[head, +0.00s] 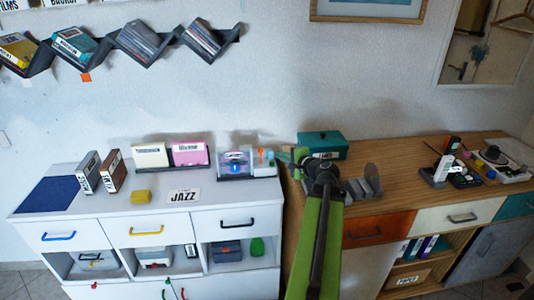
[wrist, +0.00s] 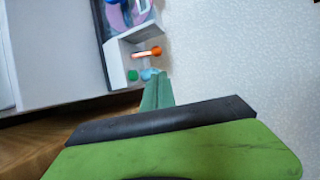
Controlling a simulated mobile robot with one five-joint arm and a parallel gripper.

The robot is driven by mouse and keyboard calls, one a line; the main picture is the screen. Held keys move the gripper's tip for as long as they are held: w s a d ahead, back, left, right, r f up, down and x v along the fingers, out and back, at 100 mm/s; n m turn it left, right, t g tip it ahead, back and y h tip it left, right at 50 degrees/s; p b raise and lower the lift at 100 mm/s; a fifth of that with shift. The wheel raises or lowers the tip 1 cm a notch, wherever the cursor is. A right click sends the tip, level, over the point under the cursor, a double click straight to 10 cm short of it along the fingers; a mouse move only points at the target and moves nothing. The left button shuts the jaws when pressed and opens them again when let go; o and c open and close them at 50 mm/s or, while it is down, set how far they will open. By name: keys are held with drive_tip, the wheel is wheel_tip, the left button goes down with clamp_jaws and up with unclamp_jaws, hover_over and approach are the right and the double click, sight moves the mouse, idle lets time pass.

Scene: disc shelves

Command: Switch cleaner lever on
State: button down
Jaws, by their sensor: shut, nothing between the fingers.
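The disc cleaner (head: 234,165) stands at the right end of the white cabinet top, with a clear cover and a disc inside. Its right side has a white block with an orange-tipped lever (wrist: 147,53), seen in the wrist view. A green knob (wrist: 132,75) and a pale blue knob (wrist: 150,73) sit below it there. My gripper (head: 283,157) is just right of the cleaner's lever side in the head view. In the wrist view my gripper (wrist: 156,88) is shut and empty, its tip close to the pale blue knob. Whether they touch, I cannot tell.
A teal box (head: 321,145) and a grey rack (head: 362,187) stand on the wooden cabinet near my arm. Disc cases (head: 150,155) and a JAZZ card (head: 183,196) are left of the cleaner. The wall (wrist: 240,60) is close behind.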

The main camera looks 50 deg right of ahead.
sight(261, 156)
drive_tip(key=b+x, duration=0.2)
drive_tip(key=x, duration=0.8)
drive_tip(key=shift+b, duration=0.3)
